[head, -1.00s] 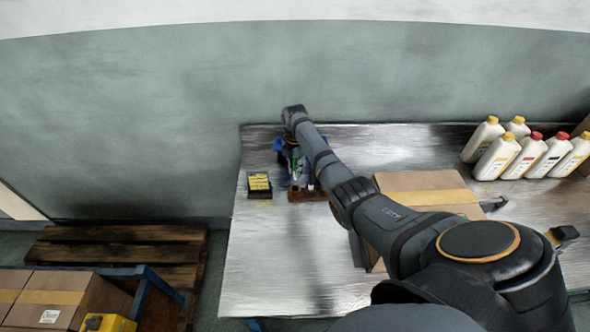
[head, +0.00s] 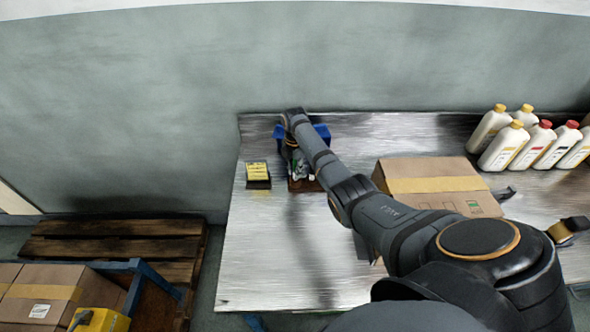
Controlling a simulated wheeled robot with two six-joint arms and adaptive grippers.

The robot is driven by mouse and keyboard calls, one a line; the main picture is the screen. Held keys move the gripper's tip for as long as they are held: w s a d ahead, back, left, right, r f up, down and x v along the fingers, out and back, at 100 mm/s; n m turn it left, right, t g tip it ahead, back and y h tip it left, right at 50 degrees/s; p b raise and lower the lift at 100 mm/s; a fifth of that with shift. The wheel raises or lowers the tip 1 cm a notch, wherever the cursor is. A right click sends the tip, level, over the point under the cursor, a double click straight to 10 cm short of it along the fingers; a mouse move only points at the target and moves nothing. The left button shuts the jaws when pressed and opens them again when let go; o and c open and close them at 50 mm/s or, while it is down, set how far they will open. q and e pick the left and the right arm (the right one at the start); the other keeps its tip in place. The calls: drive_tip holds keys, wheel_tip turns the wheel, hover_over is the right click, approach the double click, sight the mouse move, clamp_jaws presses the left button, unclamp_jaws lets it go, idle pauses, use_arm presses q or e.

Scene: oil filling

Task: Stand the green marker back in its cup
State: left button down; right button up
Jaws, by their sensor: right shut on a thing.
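My right arm reaches from the lower right across the metal table (head: 265,235) to its back left. My right gripper (head: 297,166) points down there, shut on a slim item with green on it, which looks like the green marker (head: 298,158). The gripper is above or at a small brown holder (head: 303,186) on the table. The arm and fingers hide most of this spot. I cannot make out the cup, or whether the marker touches anything below.
A blue bin (head: 322,133) stands behind the gripper. A black tray with a yellow pad (head: 258,173) lies to its left. A cardboard box (head: 435,184) sits under my forearm's right side. Several white bottles (head: 535,147) stand at the back right. The front left of the table is clear.

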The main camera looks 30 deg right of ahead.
drive_tip(key=o, duration=0.9)
drive_tip(key=shift+o, duration=0.2)
wheel_tip(320, 180, up, 12)
drive_tip(key=shift+r, duration=0.1)
idle(0.4)
